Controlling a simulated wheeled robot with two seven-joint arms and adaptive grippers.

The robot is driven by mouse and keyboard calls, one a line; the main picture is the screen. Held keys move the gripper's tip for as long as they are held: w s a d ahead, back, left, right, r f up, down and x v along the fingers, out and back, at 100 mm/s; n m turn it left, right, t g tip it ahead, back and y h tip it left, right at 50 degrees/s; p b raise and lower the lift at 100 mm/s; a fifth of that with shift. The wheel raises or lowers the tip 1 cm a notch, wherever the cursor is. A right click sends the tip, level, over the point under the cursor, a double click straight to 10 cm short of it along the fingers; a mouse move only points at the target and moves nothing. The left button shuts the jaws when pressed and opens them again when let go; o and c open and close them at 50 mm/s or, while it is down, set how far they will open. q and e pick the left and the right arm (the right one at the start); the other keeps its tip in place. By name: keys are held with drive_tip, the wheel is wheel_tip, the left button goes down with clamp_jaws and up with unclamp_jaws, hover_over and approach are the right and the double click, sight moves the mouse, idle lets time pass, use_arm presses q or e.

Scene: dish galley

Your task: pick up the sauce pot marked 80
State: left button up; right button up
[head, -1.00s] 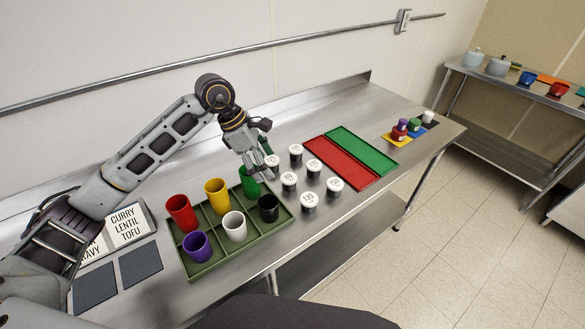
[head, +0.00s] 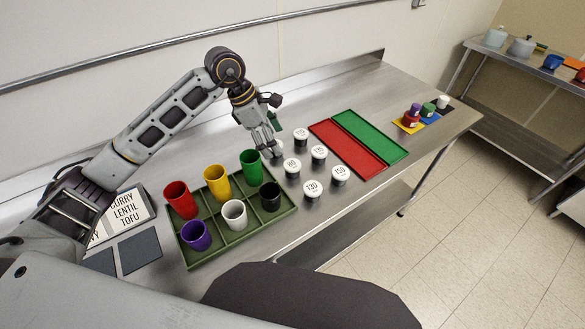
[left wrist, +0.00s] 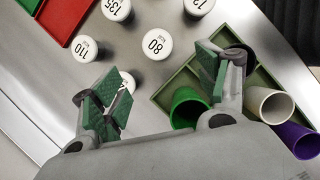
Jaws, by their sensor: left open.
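The sauce pot marked 80 (head: 292,167) has a white lid and stands upright on the steel table, right of the green cup. In the left wrist view the pot marked 80 (left wrist: 157,44) shows its lid clearly, ahead of the gap between the fingers. My left gripper (head: 268,148) is open, up and left of that pot in the head view and not touching it. In the left wrist view my left gripper (left wrist: 160,85) has its green pads wide apart. Another white-lidded pot (left wrist: 126,81) is partly hidden behind one finger. My right gripper is not in view.
Other pots, such as the one marked 130 (head: 313,188), stand close around. A green divided tray (head: 208,240) with several cups, including a green cup (head: 251,166), is at left. A red tray (head: 347,150) and a green tray (head: 371,137) lie beyond the pots.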

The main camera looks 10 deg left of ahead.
sight(291, 164)
use_arm(q)
drive_tip(key=x, duration=0.7)
drive_tip(key=shift+p, duration=0.4)
drive_tip(key=shift+d+f, duration=0.15)
drive_tip(key=shift+f, duration=0.1)
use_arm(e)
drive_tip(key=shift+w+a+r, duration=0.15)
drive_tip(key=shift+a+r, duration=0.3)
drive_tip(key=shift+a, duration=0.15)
use_arm(q)
drive_tip(key=shift+d+f, duration=0.1)
drive_tip(key=shift+f, duration=0.05)
drive_tip(key=shift+p+x, duration=0.4)
drive_tip(key=shift+x, duration=0.55)
drive_tip(key=shift+w+d+f, duration=0.3)
drive_tip(key=shift+d+f, duration=0.25)
drive_tip(key=shift+f, duration=0.2)
drive_tip(key=shift+d+f, duration=0.15)
drive_tip(key=shift+f, duration=0.45)
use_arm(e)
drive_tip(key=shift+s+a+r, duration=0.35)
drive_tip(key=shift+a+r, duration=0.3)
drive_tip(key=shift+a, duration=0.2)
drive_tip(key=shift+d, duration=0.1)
